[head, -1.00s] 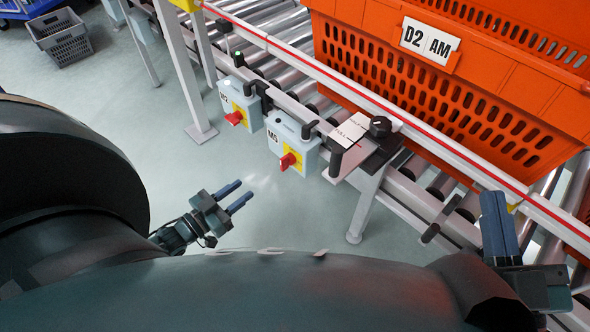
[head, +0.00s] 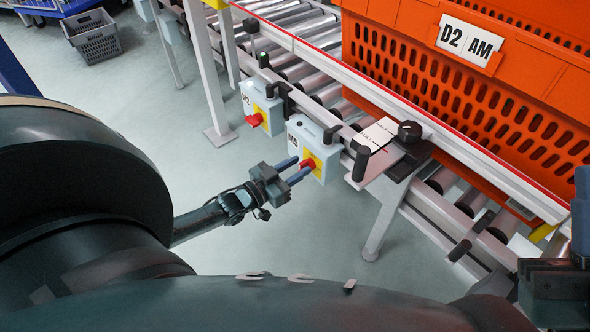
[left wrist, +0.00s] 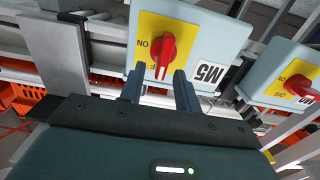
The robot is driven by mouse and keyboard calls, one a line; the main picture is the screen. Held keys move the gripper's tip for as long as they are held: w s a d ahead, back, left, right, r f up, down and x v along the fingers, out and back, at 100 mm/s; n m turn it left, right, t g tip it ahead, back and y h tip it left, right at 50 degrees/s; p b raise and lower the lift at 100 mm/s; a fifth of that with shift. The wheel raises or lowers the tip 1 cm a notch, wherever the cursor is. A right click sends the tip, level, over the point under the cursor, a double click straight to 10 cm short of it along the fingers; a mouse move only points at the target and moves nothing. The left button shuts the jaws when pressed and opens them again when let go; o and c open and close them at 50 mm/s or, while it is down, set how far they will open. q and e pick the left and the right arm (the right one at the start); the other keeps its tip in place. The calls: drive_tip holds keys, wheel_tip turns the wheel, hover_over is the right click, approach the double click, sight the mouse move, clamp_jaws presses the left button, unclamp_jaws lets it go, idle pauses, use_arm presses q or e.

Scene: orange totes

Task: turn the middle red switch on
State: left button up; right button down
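Grey switch boxes with red rotary knobs on yellow plates hang along the conveyor's side. The nearest, M5 (head: 312,143), has a red knob (head: 307,164); in the left wrist view this knob (left wrist: 162,55) points roughly up and down in the picture. The M2 box (head: 262,104) with its red knob (head: 254,120) is farther back. A similar box (head: 172,29) shows farther still, its front hidden. My left gripper (head: 296,169) is open at the M5 knob, fingers apart near its lower end; contact is unclear. My right gripper (head: 580,215) is partly cut off.
An orange tote (head: 440,95) labelled D2 AM stands on the roller conveyor. A black knob (head: 409,131) on a plate and dark posts stand right of M5. Conveyor legs (head: 380,225) rise below. A grey basket (head: 93,38) is far left.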

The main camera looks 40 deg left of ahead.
use_arm(q)
drive_tip(key=shift+c, duration=0.4)
clamp_jaws()
